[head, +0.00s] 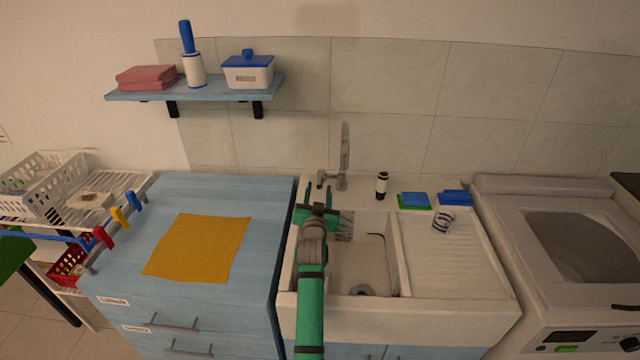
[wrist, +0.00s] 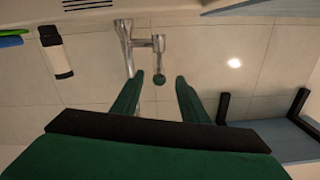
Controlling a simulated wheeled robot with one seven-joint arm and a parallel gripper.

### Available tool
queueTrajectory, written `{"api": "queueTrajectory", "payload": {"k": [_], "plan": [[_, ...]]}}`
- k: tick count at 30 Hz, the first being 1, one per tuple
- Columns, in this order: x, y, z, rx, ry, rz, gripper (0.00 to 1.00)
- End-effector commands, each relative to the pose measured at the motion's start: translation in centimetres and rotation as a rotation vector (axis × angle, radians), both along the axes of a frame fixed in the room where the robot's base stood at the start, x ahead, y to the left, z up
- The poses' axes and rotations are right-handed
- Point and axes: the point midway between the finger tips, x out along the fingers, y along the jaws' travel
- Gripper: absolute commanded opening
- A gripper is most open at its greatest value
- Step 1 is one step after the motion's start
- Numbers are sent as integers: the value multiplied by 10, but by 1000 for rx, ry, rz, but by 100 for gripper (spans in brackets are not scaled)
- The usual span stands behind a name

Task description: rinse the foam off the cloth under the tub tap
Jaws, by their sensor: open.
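My gripper (head: 317,208) is open above the left rim of the white tub (head: 397,255), in front of the tap (head: 345,152). In the wrist view my gripper (wrist: 157,82) has its two green fingers apart, with the tap's small round-ended handle (wrist: 159,78) seen in the gap. I cannot tell whether they touch it. The tap's body (wrist: 126,45) is beside it. No running water shows. A grey striped patch (head: 344,228) lies in the tub under the tap, partly beside my arm; it may be the cloth. I cannot make out foam on it.
A dark-capped bottle (head: 382,185), sponges (head: 414,200) and a striped item (head: 443,222) are right of the tap. A yellow cloth (head: 200,248) lies flat on the blue cabinet. A wall shelf (head: 200,92) is at upper left, a washing machine (head: 560,260) at right.

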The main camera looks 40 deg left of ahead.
Motion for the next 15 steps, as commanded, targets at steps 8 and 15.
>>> {"api": "queueTrajectory", "payload": {"k": [8, 15], "plan": [[31, 18, 0, 0, 0, -1, 40], [40, 24, 0, -1, 1, -1, 40]]}}
